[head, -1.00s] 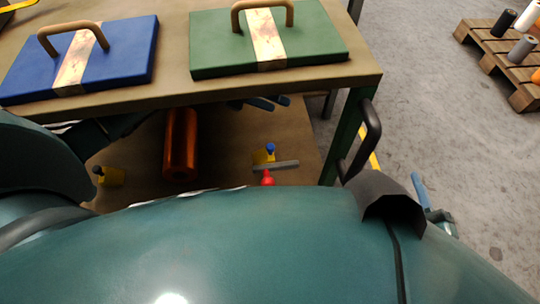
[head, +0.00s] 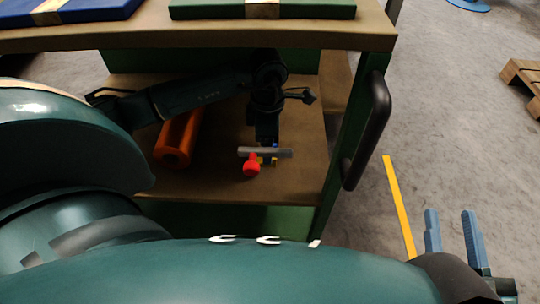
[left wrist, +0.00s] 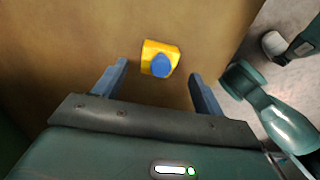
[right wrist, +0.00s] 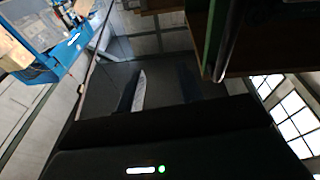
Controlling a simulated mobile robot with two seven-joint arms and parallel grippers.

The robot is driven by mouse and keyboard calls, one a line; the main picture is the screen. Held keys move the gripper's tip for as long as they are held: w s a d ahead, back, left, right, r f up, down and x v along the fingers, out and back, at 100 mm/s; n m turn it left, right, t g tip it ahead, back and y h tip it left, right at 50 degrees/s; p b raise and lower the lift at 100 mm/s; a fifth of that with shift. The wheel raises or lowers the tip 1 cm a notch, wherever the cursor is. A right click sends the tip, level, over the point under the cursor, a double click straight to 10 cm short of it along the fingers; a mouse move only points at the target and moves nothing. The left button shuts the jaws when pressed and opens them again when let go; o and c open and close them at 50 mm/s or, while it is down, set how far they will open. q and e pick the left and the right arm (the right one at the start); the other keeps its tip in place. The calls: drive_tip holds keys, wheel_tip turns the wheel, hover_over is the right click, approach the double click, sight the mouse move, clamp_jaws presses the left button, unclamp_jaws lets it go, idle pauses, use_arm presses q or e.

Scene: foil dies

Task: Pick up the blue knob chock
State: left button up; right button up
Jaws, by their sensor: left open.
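The blue knob chock, a yellow block with a blue knob, sits on the lower shelf of the cart. In the left wrist view the blue knob chock (left wrist: 160,58) lies between the fingertips of my left gripper (left wrist: 159,70), which is open and shows no contact with it. The left fingers are hard to make out there. My right gripper (head: 453,226) is open and empty, outside the cart at right.
A red knobbed piece (head: 251,167) stands by the grey bar, close to the chock. An orange cylinder (head: 174,146) lies left on the lower shelf (head: 220,187). The tabletop (head: 300,34) overhangs the shelf. A black handle (head: 372,128) sticks out on the right.

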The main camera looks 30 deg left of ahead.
use_arm(q)
wheel_tip(320, 180, down, 4)
drive_tip(key=shift+w+f+b, duration=0.1)
drive_tip(key=shift+w+b, duration=0.05)
drive_tip(key=shift+b, duration=0.7)
drive_tip(key=c, duration=1.1)
use_arm(e)
drive_tip(key=shift+w+d+r+n+t+y, duration=0.1)
drive_tip(key=shift+w+r+n+t+y, duration=0.15)
drive_tip(key=shift+r, duration=0.2)
drive_tip(key=shift+w+r+n+t+y, duration=0.15)
drive_tip(key=shift+r+n+t+y, duration=0.1)
drive_tip(key=shift+r, duration=0.15)
